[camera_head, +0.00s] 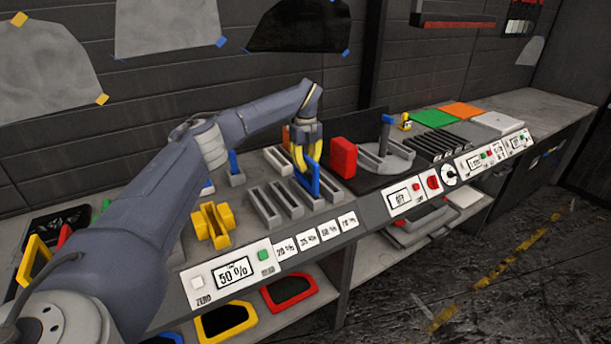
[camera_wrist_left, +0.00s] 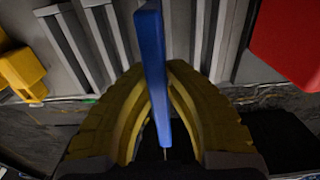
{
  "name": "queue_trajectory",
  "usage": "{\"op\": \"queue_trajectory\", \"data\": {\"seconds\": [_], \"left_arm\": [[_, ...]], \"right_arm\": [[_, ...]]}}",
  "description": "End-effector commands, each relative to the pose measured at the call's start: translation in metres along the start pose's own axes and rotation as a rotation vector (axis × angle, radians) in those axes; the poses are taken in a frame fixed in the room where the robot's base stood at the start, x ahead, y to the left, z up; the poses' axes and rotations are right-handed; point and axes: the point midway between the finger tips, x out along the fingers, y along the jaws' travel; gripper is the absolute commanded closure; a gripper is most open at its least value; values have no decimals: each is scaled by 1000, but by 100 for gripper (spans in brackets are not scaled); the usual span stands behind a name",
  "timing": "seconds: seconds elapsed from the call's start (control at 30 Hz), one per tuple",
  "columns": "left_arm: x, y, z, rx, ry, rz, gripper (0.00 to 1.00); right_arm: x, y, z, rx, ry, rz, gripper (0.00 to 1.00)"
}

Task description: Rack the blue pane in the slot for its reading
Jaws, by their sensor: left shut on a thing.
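My left gripper (camera_head: 303,168) has its yellow fingers shut on the blue pane (camera_head: 314,178). The pane stands upright, edge-on, between the fingers in the left wrist view (camera_wrist_left: 153,75). It is over the right part of the grey slotted rack (camera_head: 263,206), near the third slot from the left; I cannot tell whether its lower edge is inside a slot. The reader display (camera_head: 233,272) shows 50 %. Labels in front of the rack seem to read 20 %, 35 %, 50 % (camera_head: 329,232) and 70 %, though small. My right gripper is out of view.
A yellow holder (camera_head: 212,224) stands left of the rack. A red block (camera_head: 343,157) stands close behind and right of the gripper, and also shows in the left wrist view (camera_wrist_left: 290,42). Green (camera_head: 435,117) and orange (camera_head: 460,110) sheets lie farther right. Coloured frames sit on the lower shelf.

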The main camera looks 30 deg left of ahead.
Motion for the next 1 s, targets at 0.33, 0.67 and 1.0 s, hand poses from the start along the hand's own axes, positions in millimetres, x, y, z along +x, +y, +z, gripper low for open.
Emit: {"op": "queue_trajectory", "data": {"seconds": [0.33,0.67,1.0], "left_arm": [[38,0,0,-1,2,0,100],[40,0,0,0,1,0,100],[43,0,0,0,1,1,70]], "right_arm": [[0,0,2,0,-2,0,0],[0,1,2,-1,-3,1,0],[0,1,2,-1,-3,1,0]]}}
